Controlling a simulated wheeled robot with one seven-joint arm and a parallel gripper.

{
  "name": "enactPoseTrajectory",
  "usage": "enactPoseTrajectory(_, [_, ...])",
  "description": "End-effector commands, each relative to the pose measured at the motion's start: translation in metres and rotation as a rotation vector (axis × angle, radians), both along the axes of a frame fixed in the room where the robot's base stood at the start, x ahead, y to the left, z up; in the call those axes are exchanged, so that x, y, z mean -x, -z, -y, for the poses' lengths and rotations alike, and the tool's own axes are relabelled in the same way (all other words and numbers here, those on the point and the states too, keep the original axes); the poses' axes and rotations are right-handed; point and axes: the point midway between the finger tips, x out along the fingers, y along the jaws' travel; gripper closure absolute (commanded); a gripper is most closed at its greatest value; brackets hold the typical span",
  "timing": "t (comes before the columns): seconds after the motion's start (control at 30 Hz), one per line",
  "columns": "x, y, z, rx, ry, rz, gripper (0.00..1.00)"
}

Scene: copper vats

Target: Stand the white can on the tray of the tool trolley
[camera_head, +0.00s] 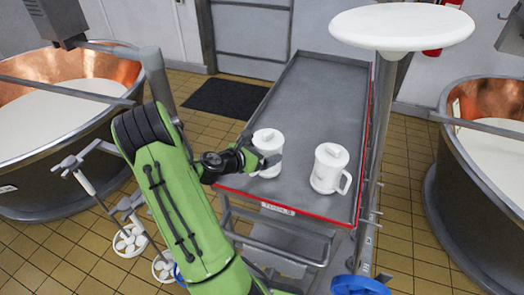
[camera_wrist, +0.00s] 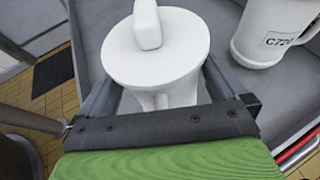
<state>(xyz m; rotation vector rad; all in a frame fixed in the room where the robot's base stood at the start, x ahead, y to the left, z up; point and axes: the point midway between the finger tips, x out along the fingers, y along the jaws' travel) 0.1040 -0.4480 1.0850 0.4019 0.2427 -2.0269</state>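A white lidded can (camera_head: 267,143) stands upright at the near left of the tool trolley's grey tray (camera_head: 315,95). I cannot tell whether its base touches the tray. My gripper (camera_head: 250,160) reaches it from the left. In the wrist view the can's round lid and knob (camera_wrist: 155,50) fill the space between the two fingers of my gripper (camera_wrist: 160,85). The lid hides the finger ends, so whether they press on the can is unclear. A second white can (camera_head: 330,168) with a handle stands to the right on the tray; its label shows in the wrist view (camera_wrist: 275,30).
A round white tabletop (camera_head: 402,27) on a post rises at the trolley's right. Copper-lined vats stand at left (camera_head: 60,110) and right (camera_head: 490,150). The tray's far part is clear. A dark mat (camera_head: 226,96) lies on the tiled floor.

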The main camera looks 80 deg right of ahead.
Motion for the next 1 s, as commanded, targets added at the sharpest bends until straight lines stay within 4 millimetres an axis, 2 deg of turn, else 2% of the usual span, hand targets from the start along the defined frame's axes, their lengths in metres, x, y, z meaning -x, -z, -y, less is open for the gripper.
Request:
enactPoseTrajectory(0.17, [0.000,-0.004,0.000,0.000,0.000,0.001,0.00])
enactPoseTrajectory(0.23, [-0.005,-0.007,-0.006,-0.001,-0.003,0.001,0.00])
enactPoseTrajectory(0.5, [-0.036,-0.034,-0.064,-0.001,-0.009,0.001,0.00])
enactPoseTrajectory(0.7, [-0.050,-0.048,-0.093,0.000,-0.004,0.001,0.00])
enactPoseTrajectory(1.0, [-0.052,-0.050,-0.099,0.000,0.001,0.007,0.00])
